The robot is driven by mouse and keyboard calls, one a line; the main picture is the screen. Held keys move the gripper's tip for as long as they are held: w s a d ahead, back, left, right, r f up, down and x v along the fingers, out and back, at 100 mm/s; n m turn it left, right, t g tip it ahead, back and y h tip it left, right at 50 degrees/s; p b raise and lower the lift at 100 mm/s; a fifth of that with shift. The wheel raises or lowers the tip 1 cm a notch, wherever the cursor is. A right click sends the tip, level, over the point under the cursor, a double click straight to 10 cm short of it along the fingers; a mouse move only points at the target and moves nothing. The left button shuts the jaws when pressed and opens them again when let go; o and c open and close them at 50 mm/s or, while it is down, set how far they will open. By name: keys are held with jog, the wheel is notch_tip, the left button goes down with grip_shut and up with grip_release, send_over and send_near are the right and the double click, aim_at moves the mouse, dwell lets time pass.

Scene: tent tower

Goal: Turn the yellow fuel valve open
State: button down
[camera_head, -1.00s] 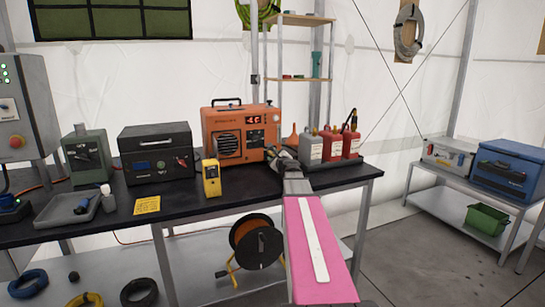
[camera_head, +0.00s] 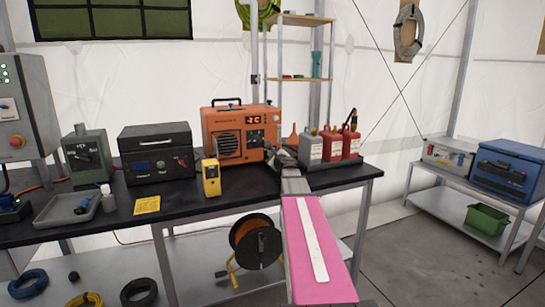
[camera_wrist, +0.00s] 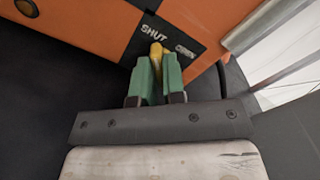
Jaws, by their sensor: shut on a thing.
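The orange heater (camera_head: 240,132) stands at the back of the black bench, with a lit red display. Its yellow fuel valve (camera_wrist: 156,52) shows in the wrist view at a black plate marked SHUT on the left and OPEN on the right. My gripper (camera_wrist: 157,76) has its green fingers shut on the yellow valve lever, one on each side. The lever's top end lies between the two words. In the head view my gripper (camera_head: 281,157) is at the heater's lower right front, and it hides the valve there.
Grey and red fuel cans (camera_head: 332,146) stand close to the right of my gripper. A yellow meter (camera_head: 211,178) stands left of it on the bench (camera_head: 180,203). A shelf (camera_head: 302,78) rises behind.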

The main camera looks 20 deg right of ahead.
jog(key=m, duration=0.8)
jog(key=shift+m, duration=0.4)
jog(key=m, duration=0.8)
jog(key=shift+m, duration=0.3)
jog(key=c, duration=1.2)
grip_release()
jog(key=shift+d, duration=0.1)
